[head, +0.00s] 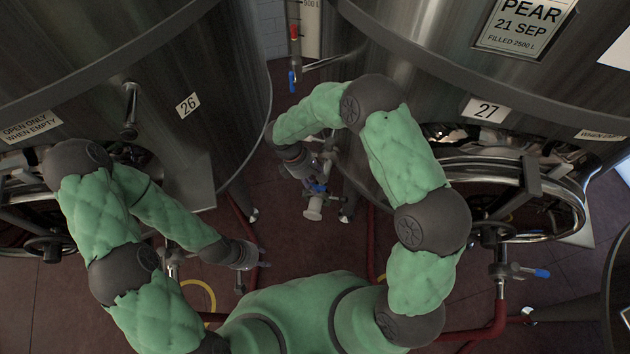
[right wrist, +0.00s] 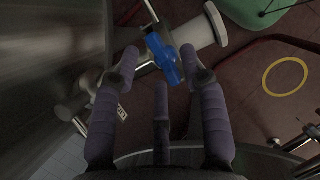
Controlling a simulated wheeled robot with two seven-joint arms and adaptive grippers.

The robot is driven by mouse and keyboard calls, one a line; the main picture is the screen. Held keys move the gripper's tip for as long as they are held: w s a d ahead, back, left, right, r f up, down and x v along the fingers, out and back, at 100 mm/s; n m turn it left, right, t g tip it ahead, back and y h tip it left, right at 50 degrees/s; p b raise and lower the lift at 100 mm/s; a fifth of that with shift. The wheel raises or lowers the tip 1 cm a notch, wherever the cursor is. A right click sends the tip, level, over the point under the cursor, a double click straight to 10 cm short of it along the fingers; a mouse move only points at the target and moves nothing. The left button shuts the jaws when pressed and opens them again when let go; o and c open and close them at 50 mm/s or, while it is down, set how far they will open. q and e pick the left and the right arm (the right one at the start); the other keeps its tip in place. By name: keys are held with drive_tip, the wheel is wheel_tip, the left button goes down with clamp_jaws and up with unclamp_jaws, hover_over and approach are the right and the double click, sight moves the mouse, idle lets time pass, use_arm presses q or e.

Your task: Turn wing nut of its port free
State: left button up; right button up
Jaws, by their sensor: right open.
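A metal port (head: 313,210) with a pale round end stands low between the two tanks. In the right wrist view the port's pale pipe (right wrist: 196,36) carries a blue winged piece (right wrist: 163,58); I cannot tell whether this is the wing nut or a valve handle. My right gripper (head: 314,176) is at the port, and its open fingers (right wrist: 160,66) are on either side of the blue piece with no clear grip on it. My left gripper (head: 243,272) hangs low at the left, away from the port; its fingers are too small and dark to read.
Tank 26 (head: 215,60) stands at the left and tank 27 (head: 440,65) at the right, close to my arms. Red hoses (head: 500,318) and a yellow ring (right wrist: 285,77) are on the tiled floor. Another blue-handled valve (head: 502,271) sits under tank 27.

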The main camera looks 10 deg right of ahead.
drive_tip(key=v, duration=1.1)
drive_tip(key=shift+a+r, duration=0.1)
drive_tip(key=shift+a, duration=0.05)
